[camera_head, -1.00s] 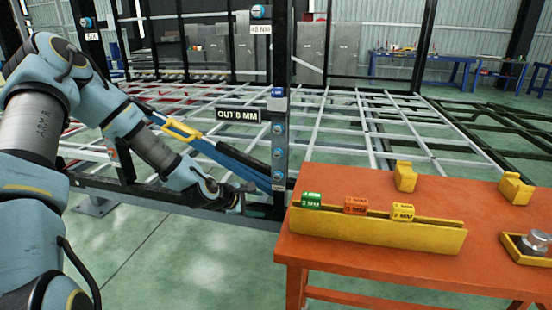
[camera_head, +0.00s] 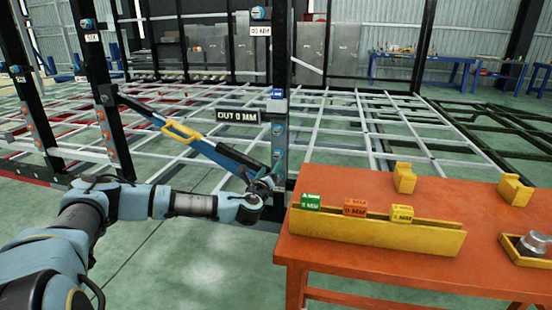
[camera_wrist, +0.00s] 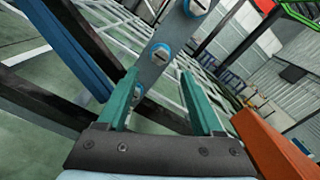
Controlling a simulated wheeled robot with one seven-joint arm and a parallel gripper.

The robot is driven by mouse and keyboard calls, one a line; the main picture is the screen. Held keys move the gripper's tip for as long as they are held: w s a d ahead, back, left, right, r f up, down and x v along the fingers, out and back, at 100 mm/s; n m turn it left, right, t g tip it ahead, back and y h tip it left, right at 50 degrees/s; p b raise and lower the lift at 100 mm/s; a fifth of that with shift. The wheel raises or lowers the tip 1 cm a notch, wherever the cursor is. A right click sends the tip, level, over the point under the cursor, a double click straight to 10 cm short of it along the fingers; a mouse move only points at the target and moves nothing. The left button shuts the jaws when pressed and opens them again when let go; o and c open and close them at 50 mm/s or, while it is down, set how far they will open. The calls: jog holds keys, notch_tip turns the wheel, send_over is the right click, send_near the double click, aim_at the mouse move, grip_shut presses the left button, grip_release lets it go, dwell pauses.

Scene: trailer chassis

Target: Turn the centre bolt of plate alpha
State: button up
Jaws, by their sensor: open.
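A grey plate (camera_head: 279,142) with a column of round blue-rimmed bolts runs down the black post by the table; no name for it is readable. In the head view my gripper (camera_head: 264,184) is at the plate's lower end.
A blue bar with a yellow handle (camera_head: 182,132) slants down toward the post, close to my gripper. The orange table (camera_head: 370,270) stands right, with a yellow rack (camera_head: 370,235) holding green, orange and yellow blocks. A sign (camera_head: 238,116) hangs left of the plate.

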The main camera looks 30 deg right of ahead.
aim_at(276, 157)
jog(key=p+x, duration=0.1)
jog(key=x, duration=0.8)
grip_shut()
dwell(0.4)
